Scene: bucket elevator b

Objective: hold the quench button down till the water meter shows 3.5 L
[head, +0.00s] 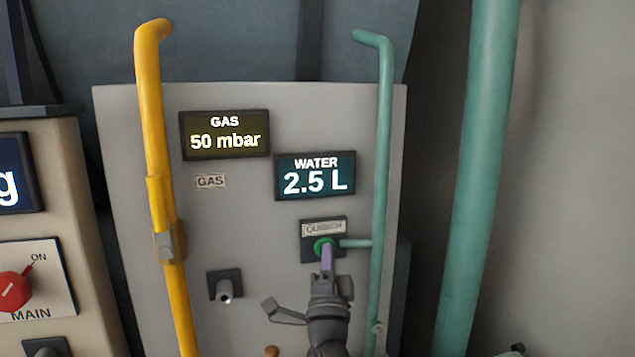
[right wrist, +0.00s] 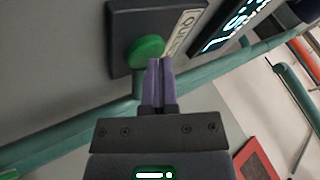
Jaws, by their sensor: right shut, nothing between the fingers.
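The quench button is a round green button (head: 323,246) on a dark plate below a label reading QUENCH. It also shows in the right wrist view (right wrist: 146,50). My right gripper (head: 327,252) is shut with nothing in it, and its purple fingertips (right wrist: 160,64) are at the button's face. They overlap its lower edge in both views; I cannot tell how far the button is pressed. The water meter (head: 315,177) above it reads 2.5 L. My left gripper is not in view.
The gas meter (head: 225,134) reads 50 mbar. A yellow pipe (head: 153,110) runs down the panel's left side. A thin green pipe (head: 381,150) runs close to the right of the button, with a branch toward it. A red MAIN switch (head: 14,291) is at far left.

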